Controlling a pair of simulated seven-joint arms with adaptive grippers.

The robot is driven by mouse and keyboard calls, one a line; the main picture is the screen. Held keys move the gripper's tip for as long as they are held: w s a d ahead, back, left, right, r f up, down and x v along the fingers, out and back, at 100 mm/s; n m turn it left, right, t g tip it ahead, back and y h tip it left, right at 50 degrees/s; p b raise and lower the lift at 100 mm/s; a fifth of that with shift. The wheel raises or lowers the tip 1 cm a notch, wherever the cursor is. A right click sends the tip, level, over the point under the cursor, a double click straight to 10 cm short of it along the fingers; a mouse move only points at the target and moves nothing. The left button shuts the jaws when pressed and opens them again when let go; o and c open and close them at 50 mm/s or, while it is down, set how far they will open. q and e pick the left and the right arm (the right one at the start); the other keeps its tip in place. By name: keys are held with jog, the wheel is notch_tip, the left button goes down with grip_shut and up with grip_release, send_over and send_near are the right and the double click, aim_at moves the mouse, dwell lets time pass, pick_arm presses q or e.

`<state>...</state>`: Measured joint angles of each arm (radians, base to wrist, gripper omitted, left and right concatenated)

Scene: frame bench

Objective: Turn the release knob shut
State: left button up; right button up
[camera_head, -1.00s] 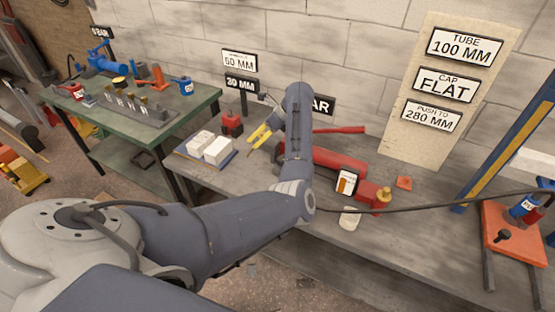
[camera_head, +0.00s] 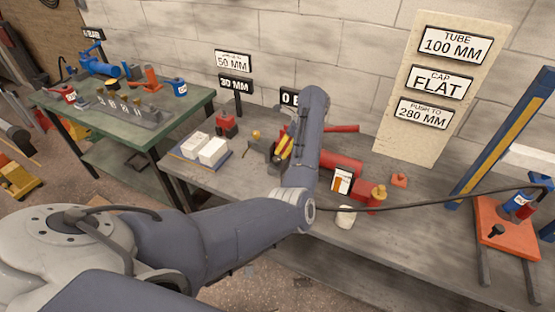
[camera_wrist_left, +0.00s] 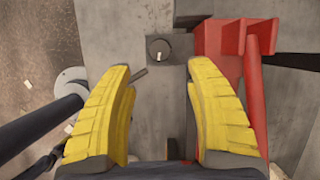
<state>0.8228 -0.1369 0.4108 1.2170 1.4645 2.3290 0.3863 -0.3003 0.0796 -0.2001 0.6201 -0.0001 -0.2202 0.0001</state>
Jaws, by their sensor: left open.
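The release knob (camera_wrist_left: 158,48) shows in the left wrist view as a round dark knob with a small white mark, on top of a grey block (camera_wrist_left: 173,82). I cannot make it out clearly in the head view. My left gripper (camera_head: 281,148) has yellow fingers, partly behind my forearm in the head view. In the left wrist view the gripper (camera_wrist_left: 158,78) is open and empty, its fingers either side of the block below the knob, tips apart from the knob. A red pump part (camera_wrist_left: 232,45) stands just right of the knob. My right gripper is not in view.
A red cylinder (camera_head: 338,160) lies on the grey bench, with a white-orange card (camera_head: 342,180) and white bottle (camera_head: 345,217) in front. White boxes (camera_head: 213,151) stand left. An orange press base (camera_head: 505,230) stands right. A dark cable (camera_head: 420,203) crosses the bench.

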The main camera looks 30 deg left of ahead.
aim_at(278, 159)
pick_arm(q)
jog(key=x, duration=0.8)
jog(key=shift+s+a+f, duration=0.1)
jog(key=shift+a+f, duration=0.1)
jog(key=shift+f, duration=0.15)
jog(key=shift+o, duration=0.2)
grip_shut()
